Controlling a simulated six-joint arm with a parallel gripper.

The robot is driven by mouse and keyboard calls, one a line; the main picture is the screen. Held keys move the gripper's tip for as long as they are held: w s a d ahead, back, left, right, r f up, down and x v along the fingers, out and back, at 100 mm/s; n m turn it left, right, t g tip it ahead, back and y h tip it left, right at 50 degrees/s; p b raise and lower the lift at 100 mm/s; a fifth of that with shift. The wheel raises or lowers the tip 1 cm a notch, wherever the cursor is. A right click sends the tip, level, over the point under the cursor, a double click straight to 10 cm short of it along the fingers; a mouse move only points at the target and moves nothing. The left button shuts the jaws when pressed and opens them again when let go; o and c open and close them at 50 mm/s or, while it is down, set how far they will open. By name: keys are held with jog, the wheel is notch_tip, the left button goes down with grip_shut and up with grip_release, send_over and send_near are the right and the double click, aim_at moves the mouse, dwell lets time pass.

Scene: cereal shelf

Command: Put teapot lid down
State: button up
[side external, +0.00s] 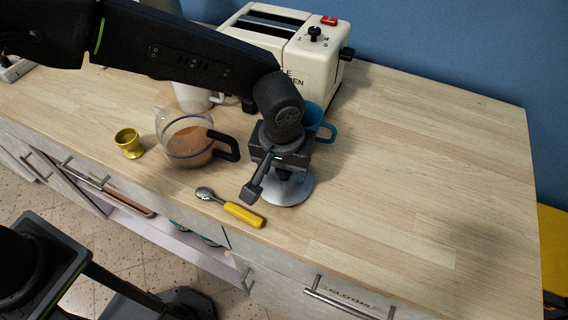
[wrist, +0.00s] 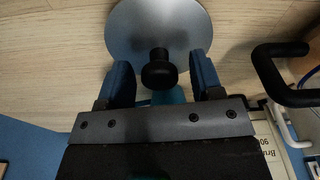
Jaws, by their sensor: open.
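The teapot lid (side external: 290,190) is a round silver disc with a black knob, lying on the wooden counter below my gripper. In the wrist view the lid (wrist: 160,24) is at the top, with its knob (wrist: 159,70) between my two fingers. My gripper (wrist: 160,80) is open, with a gap on each side of the knob. In the side view my gripper (side external: 284,176) points down over the lid and hides part of it. The glass teapot (side external: 190,143) with a black handle and brown liquid stands to the left, without a lid.
A yellow-handled spoon (side external: 240,213) lies in front of the lid. A yellow egg cup (side external: 129,143) stands left of the teapot. A blue mug (side external: 325,131), a white mug (side external: 195,97) and a cream toaster (side external: 300,50) stand behind. The counter's right side (side external: 430,170) is clear.

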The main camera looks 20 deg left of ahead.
aim_at(281, 172)
notch_tip(281, 172, up, 12)
jog(key=s, duration=0.1)
jog(key=shift+s, duration=0.25)
jog(key=shift+r, duration=0.15)
jog(key=s+a+r+t, duration=0.15)
jog(key=a+r, duration=0.25)
jog(key=a, duration=0.6)
jog(key=s+a+r+t, duration=0.1)
jog(key=s+a+r, duration=0.25)
jog(key=a, duration=0.55)
jog(key=s+a+f+m+t, duration=0.1)
jog(key=s+a+f, duration=0.2)
jog(key=s+a, duration=0.7)
jog(key=shift+m+t, duration=0.3)
jog(key=shift+t, duration=0.05)
